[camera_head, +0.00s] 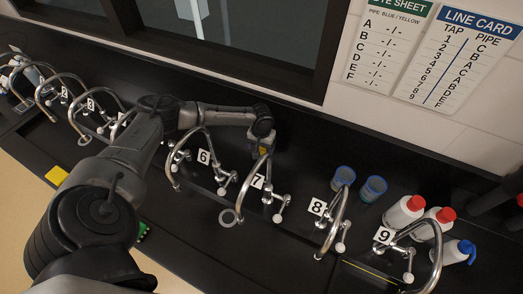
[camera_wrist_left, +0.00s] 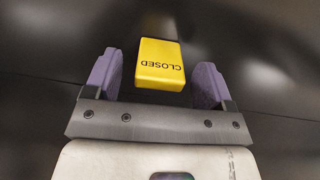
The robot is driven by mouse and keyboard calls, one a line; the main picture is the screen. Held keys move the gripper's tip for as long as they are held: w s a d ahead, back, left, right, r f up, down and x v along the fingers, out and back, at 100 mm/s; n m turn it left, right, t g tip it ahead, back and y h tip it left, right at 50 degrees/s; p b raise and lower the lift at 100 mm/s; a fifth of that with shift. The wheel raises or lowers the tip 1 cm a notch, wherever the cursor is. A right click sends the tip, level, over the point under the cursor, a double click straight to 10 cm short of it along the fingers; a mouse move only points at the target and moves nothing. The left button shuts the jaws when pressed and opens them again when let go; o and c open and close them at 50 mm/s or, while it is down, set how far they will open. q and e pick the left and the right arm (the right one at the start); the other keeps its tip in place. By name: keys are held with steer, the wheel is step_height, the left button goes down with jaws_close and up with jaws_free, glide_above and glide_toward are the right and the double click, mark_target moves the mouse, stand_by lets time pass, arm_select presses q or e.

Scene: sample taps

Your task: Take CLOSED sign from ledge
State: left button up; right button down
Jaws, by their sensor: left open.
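The CLOSED sign (camera_wrist_left: 159,65) is a small yellow block with dark lettering, upside down in the left wrist view. It shows between the two purple fingers of my left gripper (camera_wrist_left: 157,72), with dark gaps on both sides, so neither finger appears to touch it. In the head view my left gripper (camera_head: 263,143) is at the back of the black counter, near tap 7, and a small yellow patch of the sign (camera_head: 263,150) shows at its tip. The ledge under the sign is mostly hidden by the gripper. My right gripper is not in view.
Curved metal taps stand along the counter, with tap 6 (camera_head: 185,152) and tap 7 (camera_head: 256,183) close to my left arm. Two blue-rimmed cups (camera_head: 373,188) and several capped bottles (camera_head: 403,213) stand at the right. A yellow block (camera_head: 57,175) lies at the left.

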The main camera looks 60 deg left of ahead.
arm_select(q)
steer(key=shift+f, duration=0.15)
steer(key=c, duration=1)
